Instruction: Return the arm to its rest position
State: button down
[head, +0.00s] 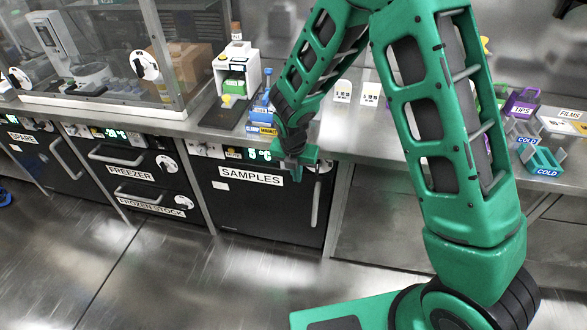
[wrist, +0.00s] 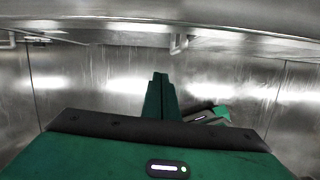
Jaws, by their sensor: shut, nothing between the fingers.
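My arm is green and reaches across the middle of the head view, bent at the elbow. My gripper (head: 296,166) hangs at its end, in front of the bench edge and the SAMPLES unit (head: 262,190). In the wrist view my gripper (wrist: 160,84) has its fingers together, with nothing between them. Behind the fingers the wrist view shows the shiny metal floor.
A metal bench (head: 345,140) runs along the back, with FREEZER drawers (head: 128,172) below at left. A white device (head: 237,75), purple TIPS box (head: 522,102) and teal COLD rack (head: 543,162) stand on it. The floor (head: 190,270) in front is clear.

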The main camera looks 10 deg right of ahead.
jog(key=s+d+r+m+g, duration=0.1)
jog(key=s+d+r+m, duration=0.5)
jog(key=d+r+m, duration=0.3)
jog(key=s+d+r+m, duration=0.5)
jog(key=d+r+m, duration=0.25)
jog(key=d, duration=0.45)
jog(key=s+d+r+m, duration=0.2)
jog(key=s+m, duration=0.4)
jog(key=s, duration=0.1)
jog(key=s+d+r+m+g+y, duration=0.1)
jog(key=s+d+r+m, duration=0.1)
jog(key=s+m, duration=0.5)
jog(key=s+d+r+m, duration=0.2)
jog(key=s+d+m, duration=0.1)
jog(key=s+m, duration=0.4)
jog(key=shift+s+r+g, duration=0.3)
jog(key=shift+s, duration=0.75)
jog(key=shift+m, duration=0.25)
jog(key=shift+w+a+f, duration=0.1)
jog(key=shift+w+f, duration=0.15)
jog(key=shift+w, duration=0.4)
